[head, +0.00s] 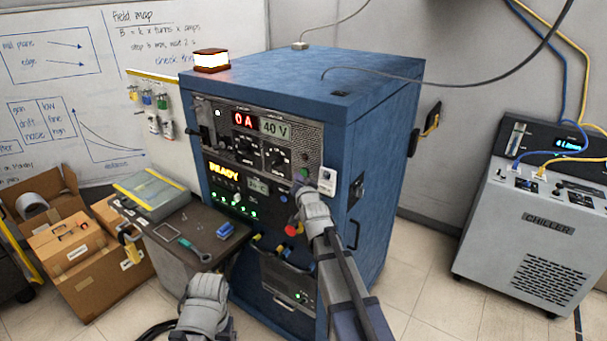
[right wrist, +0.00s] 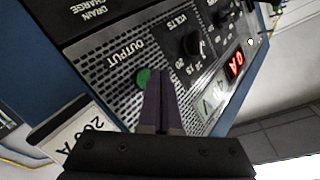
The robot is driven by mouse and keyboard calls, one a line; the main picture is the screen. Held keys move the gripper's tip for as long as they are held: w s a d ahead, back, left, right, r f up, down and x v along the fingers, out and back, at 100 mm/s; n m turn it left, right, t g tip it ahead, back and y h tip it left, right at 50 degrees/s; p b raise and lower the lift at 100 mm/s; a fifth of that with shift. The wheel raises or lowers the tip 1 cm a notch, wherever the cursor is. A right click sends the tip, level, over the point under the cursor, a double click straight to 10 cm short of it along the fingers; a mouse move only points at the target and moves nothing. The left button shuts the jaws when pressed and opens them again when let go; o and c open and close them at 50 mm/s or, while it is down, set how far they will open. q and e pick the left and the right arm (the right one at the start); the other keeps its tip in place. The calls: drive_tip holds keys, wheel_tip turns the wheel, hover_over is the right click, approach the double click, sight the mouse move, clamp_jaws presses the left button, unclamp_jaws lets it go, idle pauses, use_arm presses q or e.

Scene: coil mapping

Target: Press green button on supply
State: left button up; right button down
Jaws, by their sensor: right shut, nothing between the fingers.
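The supply (head: 375,150) is a tall blue cabinet with a dark front panel. Its displays read 0 A and 40 V, and a lit READY sign (head: 223,171) shows below. The round green button (right wrist: 143,78) is next to the OUTPUT label in the right wrist view. My right gripper (right wrist: 161,85) is shut and empty. Its fingertips appear just beside the button in that view and cover part of its edge; I cannot tell whether they touch. In the head view, my right arm hides part of the panel. Of my left arm, only grey links show; its fingers are not visible.
A white 200 A tag (right wrist: 75,135) hangs near the button. Black knobs (right wrist: 190,47) sit beside it. A side shelf (head: 190,228) holds a wrench and a blue block. Cardboard boxes (head: 85,255) stand left, a grey chiller (head: 530,230) right. Floor between supply and chiller is clear.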

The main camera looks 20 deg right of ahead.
drive_tip(key=shift+w+d, duration=0.1)
drive_tip(key=shift+d, duration=0.05)
idle(0.7)
drive_tip(key=shift+w+d, duration=0.2)
drive_tip(key=shift+w+d, duration=0.2)
drive_tip(key=shift+d, duration=0.1)
idle(0.6)
drive_tip(key=shift+a, duration=0.1)
drive_tip(key=shift+s+a, duration=0.5)
drive_tip(key=shift+a, duration=0.05)
idle(0.4)
drive_tip(key=s+a, duration=0.1)
drive_tip(key=a, duration=0.1)
drive_tip(key=s+a, duration=0.2)
idle(0.4)
idle(0.6)
